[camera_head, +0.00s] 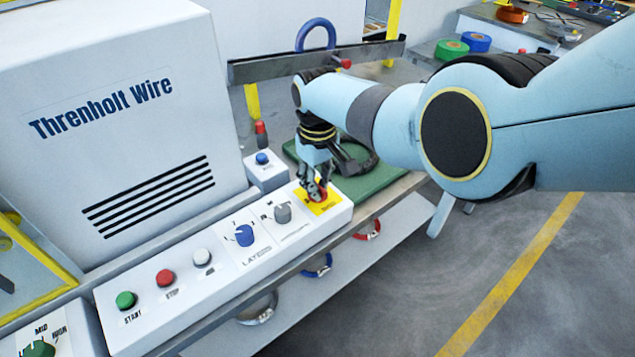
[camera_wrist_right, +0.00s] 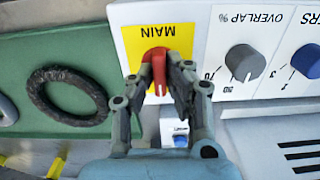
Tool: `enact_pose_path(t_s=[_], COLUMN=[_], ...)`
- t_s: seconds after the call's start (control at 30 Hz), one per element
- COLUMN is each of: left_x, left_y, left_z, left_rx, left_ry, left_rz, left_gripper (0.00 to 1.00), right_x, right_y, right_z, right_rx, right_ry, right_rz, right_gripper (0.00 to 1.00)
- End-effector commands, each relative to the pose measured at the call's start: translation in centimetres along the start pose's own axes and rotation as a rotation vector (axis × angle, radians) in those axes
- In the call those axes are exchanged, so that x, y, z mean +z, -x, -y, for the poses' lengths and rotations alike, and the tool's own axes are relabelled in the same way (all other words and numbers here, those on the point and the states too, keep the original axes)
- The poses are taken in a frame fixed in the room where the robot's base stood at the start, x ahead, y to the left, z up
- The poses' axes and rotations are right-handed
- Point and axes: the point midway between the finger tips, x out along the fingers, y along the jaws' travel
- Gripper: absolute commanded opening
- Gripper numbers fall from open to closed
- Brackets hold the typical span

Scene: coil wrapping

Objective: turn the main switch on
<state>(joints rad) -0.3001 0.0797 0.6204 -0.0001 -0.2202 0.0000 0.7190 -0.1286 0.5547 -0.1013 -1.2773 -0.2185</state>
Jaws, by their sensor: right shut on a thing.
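The main switch is a red rotary handle (camera_wrist_right: 157,64) on a yellow plate (camera_wrist_right: 133,40) marked MAIN, upside down in the right wrist view. In the head view the red handle (camera_head: 319,195) and yellow plate (camera_head: 329,206) sit at the right end of the white control panel (camera_head: 206,281). My right gripper (camera_head: 315,187) reaches down onto the handle and is shut on it. In the right wrist view its fingers (camera_wrist_right: 158,77) stand on either side of the handle and hide part of it. My left gripper is not in view.
A grey OVERLAP knob (camera_wrist_right: 245,62) and a blue knob (camera_head: 244,235) are beside the switch. White, red and green buttons (camera_head: 125,299) lie farther left. A small box with a blue button (camera_head: 262,158) stands behind. A dark ring (camera_wrist_right: 67,95) lies on the green mat (camera_wrist_right: 30,60).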

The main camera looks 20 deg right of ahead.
Motion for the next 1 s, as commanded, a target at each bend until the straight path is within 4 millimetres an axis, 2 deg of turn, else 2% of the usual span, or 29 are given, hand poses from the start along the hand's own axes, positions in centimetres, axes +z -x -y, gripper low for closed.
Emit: enact_pose_path(t_s=[0.03, 0.2, 0.57, 0.77, 1.0], left_x=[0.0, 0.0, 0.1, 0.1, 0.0], left_y=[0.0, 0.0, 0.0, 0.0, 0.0], left_z=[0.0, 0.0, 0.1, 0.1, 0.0], left_rx=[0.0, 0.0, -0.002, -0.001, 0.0], left_ry=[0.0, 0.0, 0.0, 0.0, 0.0], left_rz=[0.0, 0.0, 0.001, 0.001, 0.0], left_gripper=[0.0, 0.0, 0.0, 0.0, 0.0], right_x=[-0.1, -0.1, 0.0, -0.1, -0.2], right_y=[0.1, 0.1, 0.4, 2.7, 8.2], right_z=[-0.1, -0.1, 0.0, 0.0, 0.0], right_rx=[0.001, 0.001, 0.0, 0.0, 0.001], right_ry=[-0.002, -0.001, 0.001, 0.001, -0.001], right_rz=[-0.002, -0.002, -0.001, -0.004, -0.006], right_gripper=[0.15, 0.36, 0.36, 0.36, 0.36])
